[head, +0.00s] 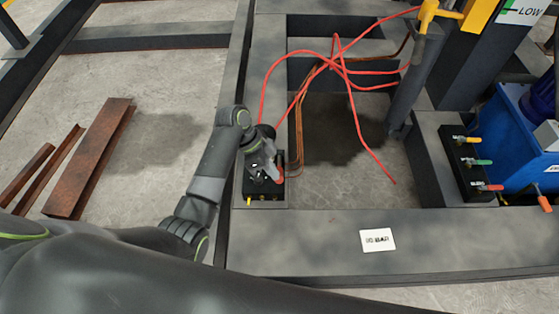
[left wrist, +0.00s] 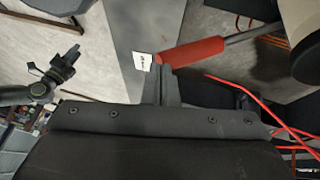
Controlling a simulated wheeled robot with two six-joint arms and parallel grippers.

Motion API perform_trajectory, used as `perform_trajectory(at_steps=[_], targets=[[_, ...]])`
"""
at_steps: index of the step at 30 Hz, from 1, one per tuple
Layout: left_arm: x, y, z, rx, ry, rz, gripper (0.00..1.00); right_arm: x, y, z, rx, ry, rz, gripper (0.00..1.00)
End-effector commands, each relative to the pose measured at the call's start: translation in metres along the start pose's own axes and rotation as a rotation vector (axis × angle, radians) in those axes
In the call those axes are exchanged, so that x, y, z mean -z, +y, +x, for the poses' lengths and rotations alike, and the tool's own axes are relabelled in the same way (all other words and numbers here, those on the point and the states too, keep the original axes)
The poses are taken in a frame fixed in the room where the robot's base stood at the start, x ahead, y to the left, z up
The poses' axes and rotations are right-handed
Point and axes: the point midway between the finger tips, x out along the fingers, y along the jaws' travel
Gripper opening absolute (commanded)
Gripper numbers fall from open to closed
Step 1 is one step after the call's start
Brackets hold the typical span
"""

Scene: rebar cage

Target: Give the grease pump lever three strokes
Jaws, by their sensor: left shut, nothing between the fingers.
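My left gripper (head: 270,170) is over a small black block, the grease pump (head: 264,194), on the dark frame; it hides much of it. The pump lever's red grip (head: 280,175) shows just beside the fingers. In the left wrist view, the red grip (left wrist: 190,52) on a grey rod lies at the tips of my left gripper (left wrist: 163,72). The fingers are shut, with nothing between them; whether they touch the grip I cannot tell. A dark gripper, apparently my right one (left wrist: 62,68), shows at the left of that view; its jaw state is unclear.
Red hoses (head: 345,75) cross the frame opening behind the pump. A blue tank (head: 515,135) and a black valve block (head: 466,165) with coloured handles stand at right. A white label (head: 378,240) lies on the front beam. Rusty steel pieces (head: 90,158) lie on the floor at left.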

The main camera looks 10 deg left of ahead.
Motion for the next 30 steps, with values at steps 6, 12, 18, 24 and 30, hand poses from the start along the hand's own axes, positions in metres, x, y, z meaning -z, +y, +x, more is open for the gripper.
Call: perform_trajectory(at_steps=[6,12,18,24,30], targets=[[-0.001,0.001,0.002,-0.001,0.0,-0.001,0.0,0.0,0.0,-0.001,0.0,0.0,0.0,0.36],[-0.005,0.006,0.01,-0.001,0.0,-0.001,0.0,0.001,0.0,-0.004,0.0,0.0,0.0,0.36],[-0.005,0.007,0.011,0.0,0.0,0.0,0.0,0.001,0.0,-0.004,0.0,0.0,0.0,0.36],[-0.006,0.007,0.013,-0.001,0.0,0.0,0.0,0.001,0.0,-0.005,0.0,0.0,0.0,0.36],[-0.01,0.012,0.02,-0.002,0.001,-0.002,0.0,0.001,0.0,-0.008,0.0,0.0,0.0,0.36]])
